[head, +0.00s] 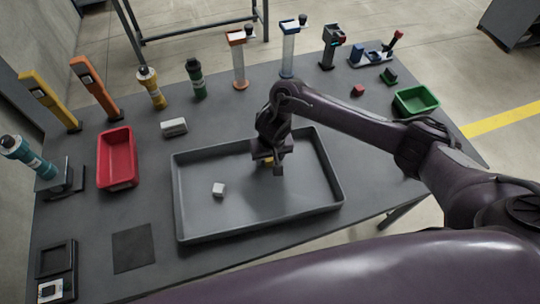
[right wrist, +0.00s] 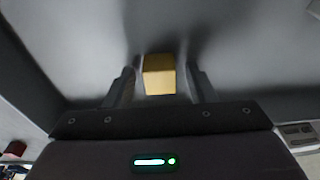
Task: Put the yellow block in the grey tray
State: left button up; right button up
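The yellow block (right wrist: 159,75) lies between the two fingers of my right gripper (right wrist: 160,80) in the right wrist view, with a gap on each side. The gripper looks open around it. In the head view the right gripper (head: 268,165) points down inside the grey tray (head: 190,236), towards its back right, and hides most of the block, so only a bit of yellow shows. The block appears at or close to the tray floor; the exact contact is hidden. My left gripper is not in view.
A white block (head: 218,189) lies in the tray's left part. A red bin (head: 117,158) stands left, a green bin (head: 415,101) right. A light grey block (head: 174,127) lies behind the tray. Several upright tools line the table's back. A dark square (head: 133,247) lies front left.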

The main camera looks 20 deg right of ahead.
jog(key=shift+r, duration=0.15)
jog(key=shift+r, duration=0.35)
notch_tip(320, 180, up, 11)
jog(key=s+p, duration=0.2)
jog(key=p, duration=0.4)
jog(key=shift+r, duration=0.1)
